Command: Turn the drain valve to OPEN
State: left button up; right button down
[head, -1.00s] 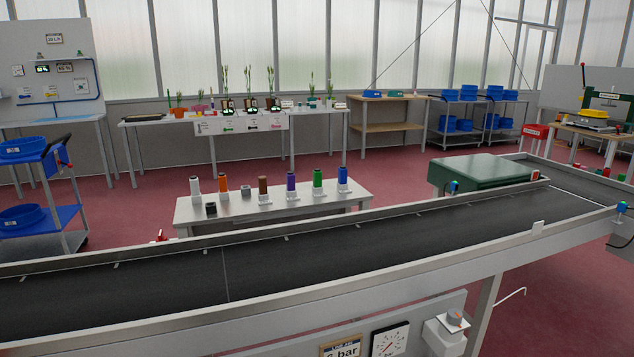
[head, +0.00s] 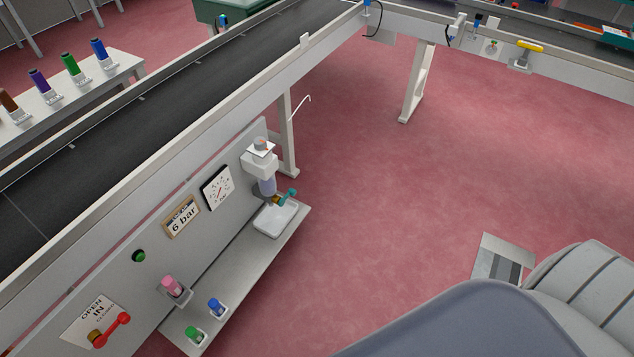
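A filter unit (head: 262,163) with a clear bowl is fixed at the right end of a grey panel under the conveyor. Below its bowl is a small valve with a teal handle (head: 288,194), above a white drip tray (head: 275,218). The handle's OPEN or closed marking is too small to read. A separate red lever valve (head: 111,331) sits at the panel's lower left over a sign (head: 93,315) reading OPEN, IN and a partly hidden word. Neither of my grippers is in view.
The panel also carries a gauge (head: 217,188), a "6 bar" card (head: 181,217) and a green button (head: 138,256). The conveyor (head: 180,110) runs above.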

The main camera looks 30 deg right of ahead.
aim_at(291, 192)
jog(key=z, duration=1.05)
jog(key=i+z, duration=0.3)
jog(key=i, duration=2.85)
jog(key=i+u, duration=0.25)
jog(key=i, duration=0.2)
jog(key=i+l+u, duration=0.55)
jog(key=i, duration=0.25)
jog(key=u, duration=2.1)
